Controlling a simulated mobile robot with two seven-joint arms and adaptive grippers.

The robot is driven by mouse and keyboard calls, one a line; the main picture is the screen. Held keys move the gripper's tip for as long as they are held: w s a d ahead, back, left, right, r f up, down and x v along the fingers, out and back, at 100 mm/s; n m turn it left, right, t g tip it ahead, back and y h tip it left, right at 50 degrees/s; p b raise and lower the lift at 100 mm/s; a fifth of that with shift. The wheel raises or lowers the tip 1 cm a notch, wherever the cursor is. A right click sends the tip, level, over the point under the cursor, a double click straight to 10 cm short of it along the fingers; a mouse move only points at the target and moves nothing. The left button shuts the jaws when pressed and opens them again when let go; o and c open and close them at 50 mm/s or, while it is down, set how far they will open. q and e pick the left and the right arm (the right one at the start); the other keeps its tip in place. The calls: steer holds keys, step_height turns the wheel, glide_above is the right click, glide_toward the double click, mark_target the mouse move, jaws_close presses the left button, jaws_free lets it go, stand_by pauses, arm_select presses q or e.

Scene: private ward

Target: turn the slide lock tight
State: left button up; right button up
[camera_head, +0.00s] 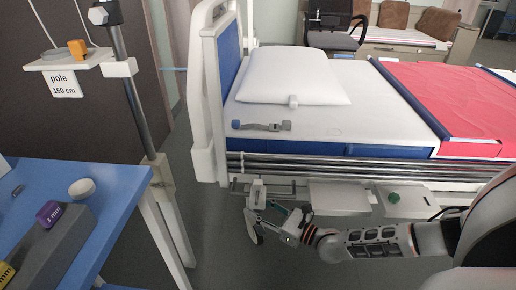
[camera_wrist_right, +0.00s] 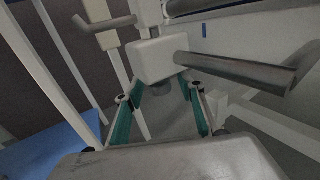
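A white block (camera_wrist_right: 160,60) with a thick grey metal bar (camera_wrist_right: 235,70) sticking out to the right stands just past my right gripper in the wrist view. The block looks like the white piece (camera_head: 257,191) under the bed's side in the head view. I cannot tell for sure which part is the slide lock. My right gripper (camera_wrist_right: 162,92) is open, its teal-padded fingers apart and nothing clearly held. In the head view it (camera_head: 266,213) is below that piece. My left gripper is out of view.
The bed (camera_head: 330,130) with its side rails fills the middle, with a white box (camera_head: 340,198) under its edge. A blue table (camera_head: 110,190) and a measuring pole (camera_head: 132,100) stand at the left. Open floor (camera_head: 217,220) lies between table and bed.

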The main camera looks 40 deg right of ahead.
steer(key=shift+s+f, duration=0.1)
steer(key=shift+s, duration=0.15)
steer(key=s+d, duration=0.2)
steer(key=s, duration=0.9)
steer(key=shift+s+d, duration=0.15)
